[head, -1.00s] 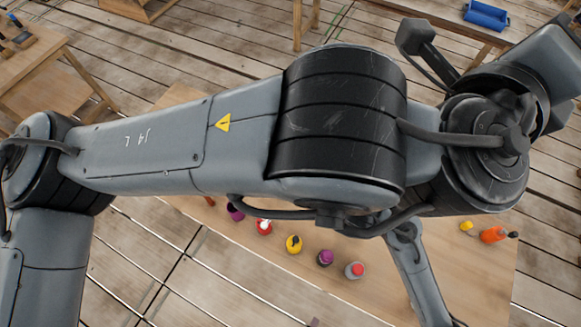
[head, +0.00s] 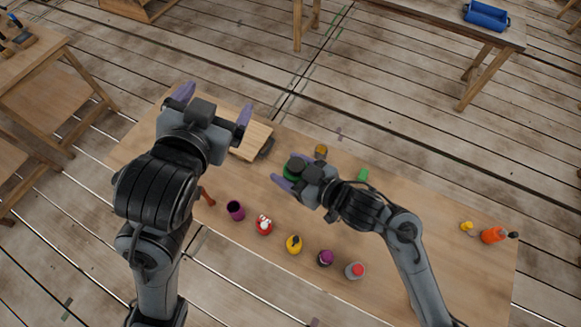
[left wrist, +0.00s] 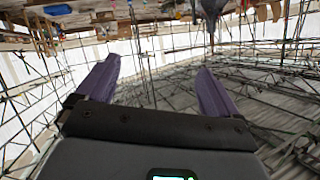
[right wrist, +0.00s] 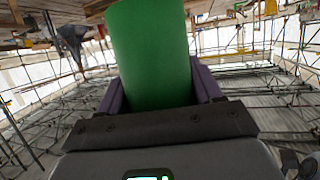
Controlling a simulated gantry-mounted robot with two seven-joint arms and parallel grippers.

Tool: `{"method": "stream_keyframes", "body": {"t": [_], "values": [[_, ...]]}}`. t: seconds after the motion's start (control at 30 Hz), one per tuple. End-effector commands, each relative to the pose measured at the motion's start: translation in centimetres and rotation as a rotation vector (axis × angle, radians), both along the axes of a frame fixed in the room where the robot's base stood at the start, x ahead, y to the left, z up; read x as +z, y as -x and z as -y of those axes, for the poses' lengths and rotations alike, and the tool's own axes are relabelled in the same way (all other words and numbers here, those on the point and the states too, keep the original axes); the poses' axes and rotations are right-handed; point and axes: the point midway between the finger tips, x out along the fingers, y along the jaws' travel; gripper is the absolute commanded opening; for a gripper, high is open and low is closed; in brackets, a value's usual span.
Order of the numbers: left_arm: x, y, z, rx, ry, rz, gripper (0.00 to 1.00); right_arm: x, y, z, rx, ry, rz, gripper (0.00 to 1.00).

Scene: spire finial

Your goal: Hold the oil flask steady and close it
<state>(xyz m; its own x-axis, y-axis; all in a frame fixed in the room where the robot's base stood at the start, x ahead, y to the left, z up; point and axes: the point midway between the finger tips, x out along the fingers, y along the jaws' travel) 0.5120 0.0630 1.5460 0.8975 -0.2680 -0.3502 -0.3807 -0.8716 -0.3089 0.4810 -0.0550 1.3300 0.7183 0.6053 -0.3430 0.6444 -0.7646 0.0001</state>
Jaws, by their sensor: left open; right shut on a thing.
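A green cylindrical flask (head: 292,168), which I take to be the oil flask, is in my right gripper (head: 284,172) above the middle of the table. In the right wrist view the green cylinder (right wrist: 152,55) stands between the two purple fingers, which are shut on it. Its mouth cannot be made out. A small green piece (head: 362,174) lies on the table to the right of the flask; it may be the cap. My left gripper (head: 213,104) is open and empty, raised over the table's far left part. Its spread fingers (left wrist: 155,88) show in the left wrist view.
The wooden table (head: 430,205) also holds a wooden board (head: 252,140), a small amber-topped item (head: 320,151), a purple cup (head: 236,210), several small coloured containers along the front, and an orange bottle (head: 493,235) at right. Clear surface lies right of the green piece.

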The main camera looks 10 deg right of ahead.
Motion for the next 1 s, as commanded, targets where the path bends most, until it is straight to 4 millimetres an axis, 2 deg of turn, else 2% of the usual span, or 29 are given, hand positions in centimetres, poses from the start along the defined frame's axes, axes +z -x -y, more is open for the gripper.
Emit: {"method": "stream_keyframes", "body": {"t": [0.03,0.27,0.4,0.6,0.7,0.8,1.0], "values": [[-2.7,0.4,-1.7,0.037,0.023,-0.067,0.95,0.1,0.0,0.0,0.0,-0.001,0.001,0.0],[-12.6,3.5,-8.0,0.188,0.095,-0.307,0.95,0.1,0.0,0.0,0.0,-0.001,0.001,0.0],[-18.4,6.6,-11.2,0.267,0.1,-0.438,0.95,0.1,0.0,0.0,0.0,-0.001,0.001,0.0],[-26.0,12.2,-14.4,0.348,0.067,-0.63,0.95,0.1,0.0,0.0,0.0,-0.001,0.001,0.0],[-29.1,15.1,-15.3,0.372,0.046,-0.72,0.95,0.1,0.0,0.0,0.0,-0.001,0.001,0.0],[-31.5,17.8,-15.6,0.38,0.027,-0.793,0.95,0.1,0.0,0.0,0.0,-0.001,0.001,0.0],[-34.1,21.4,-15.6,0.382,0.007,-0.887,0.95,0.1,0.0,0.0,0.0,-0.001,0.001,0.0]]}}
